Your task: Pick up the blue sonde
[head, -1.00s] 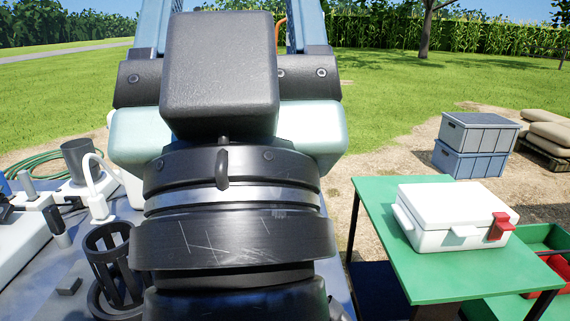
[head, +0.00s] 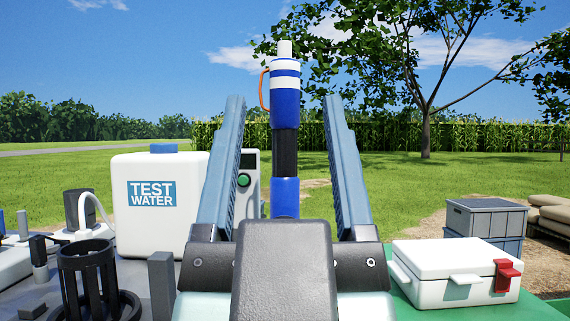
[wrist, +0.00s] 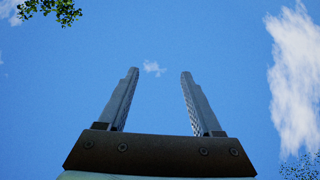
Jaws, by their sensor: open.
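The blue sonde (head: 285,103) stands upright in the head view, with blue and black sections, white bands, a white tip and an orange loop at its upper left. My gripper (head: 284,98) is open and points upward. In the head view the sonde appears between its two fingers, but my gripper hides the lower end. In the wrist view my gripper (wrist: 158,70) has only sky between its fingers, so the sonde is not between them there. I see no contact with the sonde.
A white TEST WATER container (head: 152,222) stands left of my gripper. A black slotted holder (head: 88,282) and a grey post (head: 162,284) are at the lower left. A white case (head: 455,270) sits on a green table at the right. Grey crates (head: 486,220) stand behind it.

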